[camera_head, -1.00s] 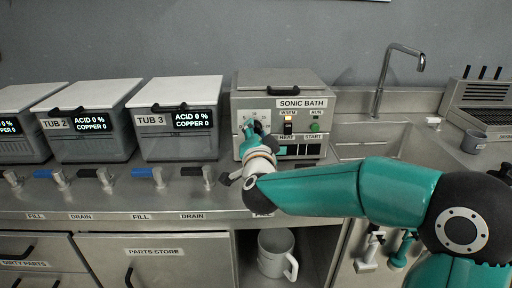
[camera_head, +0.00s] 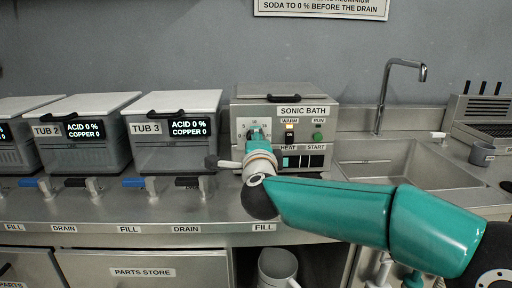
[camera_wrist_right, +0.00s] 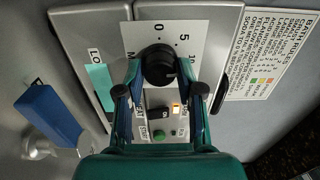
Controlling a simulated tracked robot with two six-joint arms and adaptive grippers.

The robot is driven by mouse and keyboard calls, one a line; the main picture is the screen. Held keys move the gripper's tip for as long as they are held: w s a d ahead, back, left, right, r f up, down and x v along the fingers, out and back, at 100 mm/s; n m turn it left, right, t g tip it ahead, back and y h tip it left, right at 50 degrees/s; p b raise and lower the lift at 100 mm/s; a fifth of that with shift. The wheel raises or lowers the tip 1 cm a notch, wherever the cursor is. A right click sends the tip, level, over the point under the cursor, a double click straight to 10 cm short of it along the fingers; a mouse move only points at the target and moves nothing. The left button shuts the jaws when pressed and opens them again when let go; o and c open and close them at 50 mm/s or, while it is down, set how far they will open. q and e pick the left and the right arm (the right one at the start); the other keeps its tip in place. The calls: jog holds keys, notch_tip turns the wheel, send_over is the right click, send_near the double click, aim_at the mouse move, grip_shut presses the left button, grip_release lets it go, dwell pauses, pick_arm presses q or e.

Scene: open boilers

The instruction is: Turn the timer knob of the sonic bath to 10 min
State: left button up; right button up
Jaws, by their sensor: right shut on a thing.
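The sonic bath (camera_head: 283,97) is a grey box with its lid closed, standing on the steel counter left of the sink. Its black timer knob (camera_wrist_right: 158,66) sits on a white dial plate with 0, 5 and 10 readable in the right wrist view. My right gripper (camera_wrist_right: 160,92) has its two fingers on either side of the knob and is shut on it. In the head view the right gripper (camera_head: 256,138) hides most of the knob. I cannot make out which mark the knob points to. My left gripper is not in view.
A WARM lamp (camera_head: 290,124) glows yellow beside the green START button (camera_head: 318,137). Tub 3 (camera_head: 173,150) stands to the left, with blue and black valve handles in front. The sink (camera_head: 400,165) and tap (camera_head: 397,68) are on the right.

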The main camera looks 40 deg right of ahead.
jog(key=shift+d+f, duration=0.1)
jog(key=shift+f, duration=0.1)
jog(key=o, duration=1.2)
jog(key=shift+s, duration=0.1)
jog(key=shift+c, duration=0.2)
jog(key=shift+r, duration=0.1)
jog(key=v, duration=1.2)
